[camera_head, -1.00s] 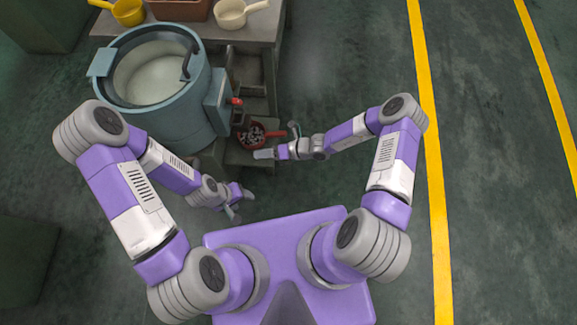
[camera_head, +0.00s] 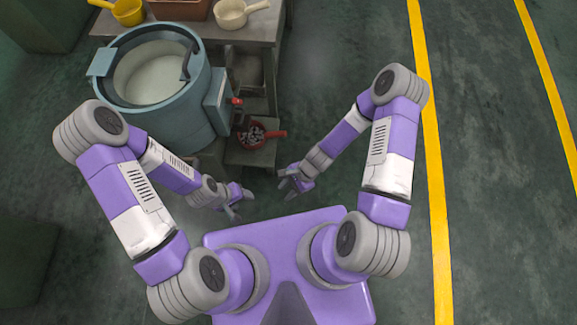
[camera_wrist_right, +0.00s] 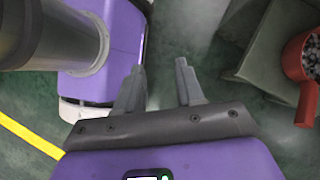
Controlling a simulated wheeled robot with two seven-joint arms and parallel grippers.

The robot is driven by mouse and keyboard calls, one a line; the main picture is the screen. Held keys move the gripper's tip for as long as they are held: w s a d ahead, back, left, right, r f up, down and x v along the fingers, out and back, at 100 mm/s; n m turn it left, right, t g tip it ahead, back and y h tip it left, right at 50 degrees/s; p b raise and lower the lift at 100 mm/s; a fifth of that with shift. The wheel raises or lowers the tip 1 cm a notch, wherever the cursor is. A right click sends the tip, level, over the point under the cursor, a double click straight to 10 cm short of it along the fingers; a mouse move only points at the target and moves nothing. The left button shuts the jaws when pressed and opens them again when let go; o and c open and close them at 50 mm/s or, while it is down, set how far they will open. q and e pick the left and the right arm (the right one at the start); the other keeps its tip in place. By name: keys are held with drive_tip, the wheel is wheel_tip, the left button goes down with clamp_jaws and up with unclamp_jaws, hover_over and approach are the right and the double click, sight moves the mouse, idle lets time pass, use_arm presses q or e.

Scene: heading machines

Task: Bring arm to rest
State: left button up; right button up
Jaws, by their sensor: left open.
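My right gripper (camera_head: 286,180) is in the middle of the head view, in front of the low shelf and above the floor. In the right wrist view its two fingers (camera_wrist_right: 160,85) stand apart with nothing between them, so it is open and empty. My left gripper (camera_head: 240,205) is low on the left of centre, below the machine, with its fingers apart and empty. Both forearms are bent inward in front of my purple base.
A blue-grey round machine (camera_head: 165,120) stands at the left. A red pan (camera_head: 252,135) of small parts sits on a low shelf (camera_head: 250,157), handle to the right. A table (camera_head: 262,25) holds yellow and cream pans. The floor at right is clear.

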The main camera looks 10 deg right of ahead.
drive_tip(key=shift+s+d, duration=0.1)
idle(0.6)
drive_tip(key=d+r+n, duration=0.1)
drive_tip(key=n, duration=0.3)
drive_tip(key=d+r+n+t+h, duration=0.1)
drive_tip(key=n, duration=0.3)
drive_tip(key=s+d+r+n+t+h, duration=0.1)
drive_tip(key=n, duration=0.2)
drive_tip(key=shift+d+r+n, duration=0.1)
drive_tip(key=shift+r+n, duration=0.2)
drive_tip(key=shift+n, duration=0.1)
